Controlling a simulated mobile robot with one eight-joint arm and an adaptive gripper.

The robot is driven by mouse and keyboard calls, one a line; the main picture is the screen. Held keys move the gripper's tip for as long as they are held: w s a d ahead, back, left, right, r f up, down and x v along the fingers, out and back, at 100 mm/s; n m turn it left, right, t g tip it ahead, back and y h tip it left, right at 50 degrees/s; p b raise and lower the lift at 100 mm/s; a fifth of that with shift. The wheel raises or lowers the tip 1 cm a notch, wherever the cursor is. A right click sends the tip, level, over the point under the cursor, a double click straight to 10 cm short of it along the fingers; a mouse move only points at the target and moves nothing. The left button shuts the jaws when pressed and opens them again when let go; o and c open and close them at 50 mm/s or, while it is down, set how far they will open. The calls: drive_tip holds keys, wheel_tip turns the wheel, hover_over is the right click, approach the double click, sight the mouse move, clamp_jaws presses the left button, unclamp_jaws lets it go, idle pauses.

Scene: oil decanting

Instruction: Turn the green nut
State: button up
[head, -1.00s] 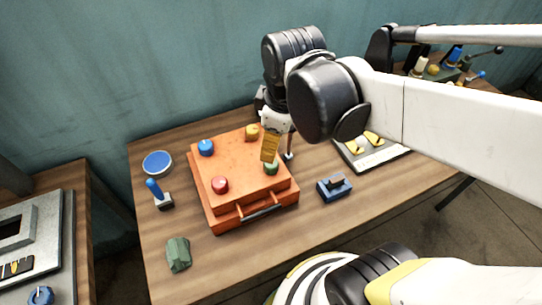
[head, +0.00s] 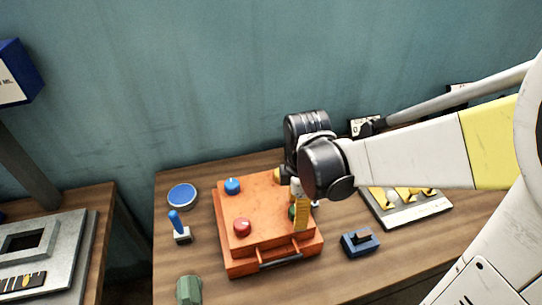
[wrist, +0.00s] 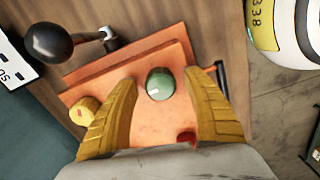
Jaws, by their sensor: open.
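The green nut (wrist: 160,84) is a round knob with a pale mark, on top of the orange box (head: 262,247). In the wrist view it lies between the two yellow fingers of my gripper (wrist: 165,92), which are open and apart from it. In the head view my gripper (head: 300,212) is over the right side of the box, and the green nut (head: 292,213) is mostly hidden behind a finger. A blue nut (head: 232,186), a red nut (head: 242,227) and a partly hidden yellow nut (wrist: 85,110) are on the same box.
A blue round dish (head: 183,196) and a blue-handled lever (head: 178,225) stand left of the box. A blue block (head: 360,242) stands to its right, near a tray with yellow pieces (head: 415,208). A green object (head: 189,290) is at front left. A black ball-ended lever (wrist: 50,43) rises beside the box.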

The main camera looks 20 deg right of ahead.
drive_tip(key=shift+f, duration=0.35)
drive_tip(key=c, duration=1.2)
